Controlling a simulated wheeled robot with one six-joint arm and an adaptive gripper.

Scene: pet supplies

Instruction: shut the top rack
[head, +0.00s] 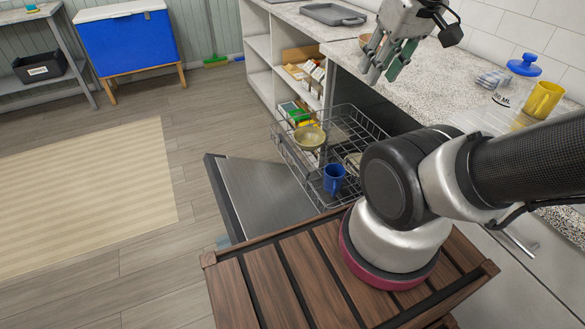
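The top rack (289,156) is a grey wire dish rack, pulled out from the opening under the counter. It holds a yellow-green bowl (309,138) and a blue mug (333,178). Another pale dish is partly hidden by my arm, which also hides the rack's near right part. A dishwasher door (265,195) hangs folded down below the rack. My gripper (381,76) is above and behind the rack, close to the counter edge in the picture. Its fingers point down, stand apart and hold nothing visible.
The speckled counter (425,88) carries a grey tray (333,14), a small bowl (365,41), a yellow mug (543,99) and a blue-lidded jar (524,66). Open shelves (260,48) stand left of the dishwasher. The wooden floor by the beige rug (90,195) is clear.

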